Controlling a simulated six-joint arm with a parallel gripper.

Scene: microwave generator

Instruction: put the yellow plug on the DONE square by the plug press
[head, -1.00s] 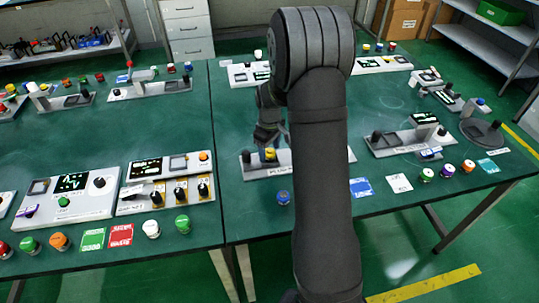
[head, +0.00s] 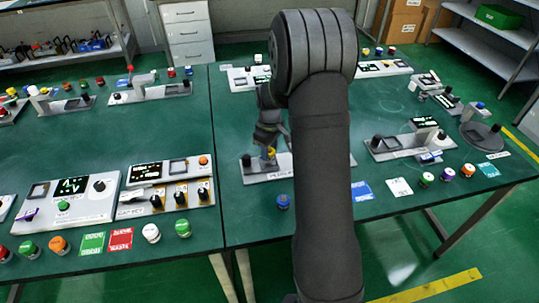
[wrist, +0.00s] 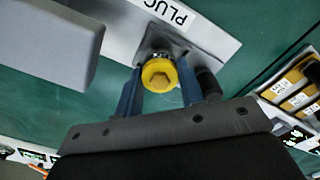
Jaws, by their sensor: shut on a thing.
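The yellow plug (head: 271,152) sits at the plug press (head: 260,174), on the left part of its grey base. In the wrist view the plug (wrist: 159,75) shows its round yellow top between two blue fingers. My gripper (wrist: 160,85) is shut on the plug, one finger on each side. In the head view my gripper (head: 270,150) is low over the press. The press base (wrist: 215,42) carries a label partly reading "PLUG". My arm hides much of the press in the head view. I cannot read which square is DONE.
A blue knob-like piece (head: 283,202) stands in front of the press. A black post (wrist: 208,84) rises beside my right finger. Another grey station (head: 408,147) stands to the right.

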